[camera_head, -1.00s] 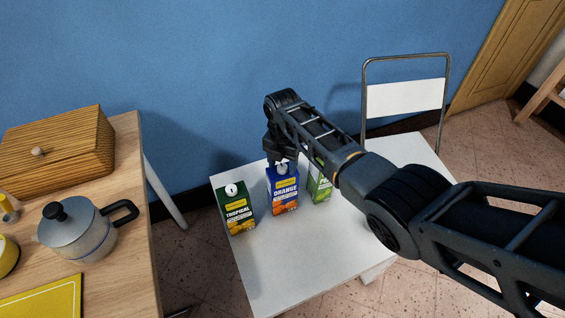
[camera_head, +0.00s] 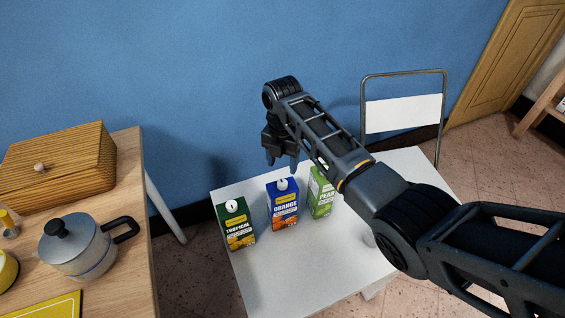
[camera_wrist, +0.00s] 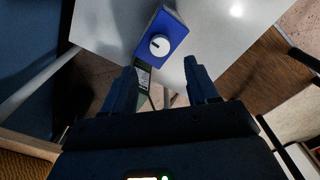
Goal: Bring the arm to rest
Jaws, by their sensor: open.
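My gripper (camera_head: 281,163) hangs over the white table, above the cartons, with its two fingers apart and nothing between them in the head view. In the wrist view my gripper (camera_wrist: 167,85) is also open. A blue orange-juice carton (camera_head: 283,207) stands upright just below the fingers; its white cap shows in the wrist view, where the blue carton (camera_wrist: 176,42) lies beyond the fingertips. A dark green tropical carton (camera_head: 237,226) stands to its left. A light green pear carton (camera_head: 320,194) stands to its right, partly behind my arm.
The white table (camera_head: 290,280) has bare room in front of the cartons. A metal-framed chair (camera_head: 403,114) stands behind it. At left, a wooden table (camera_head: 137,200) holds a wooden box (camera_head: 60,160), a silver pot (camera_head: 75,247) and a yellow board (camera_head: 45,307). A blue wall (camera_head: 200,70) is behind.

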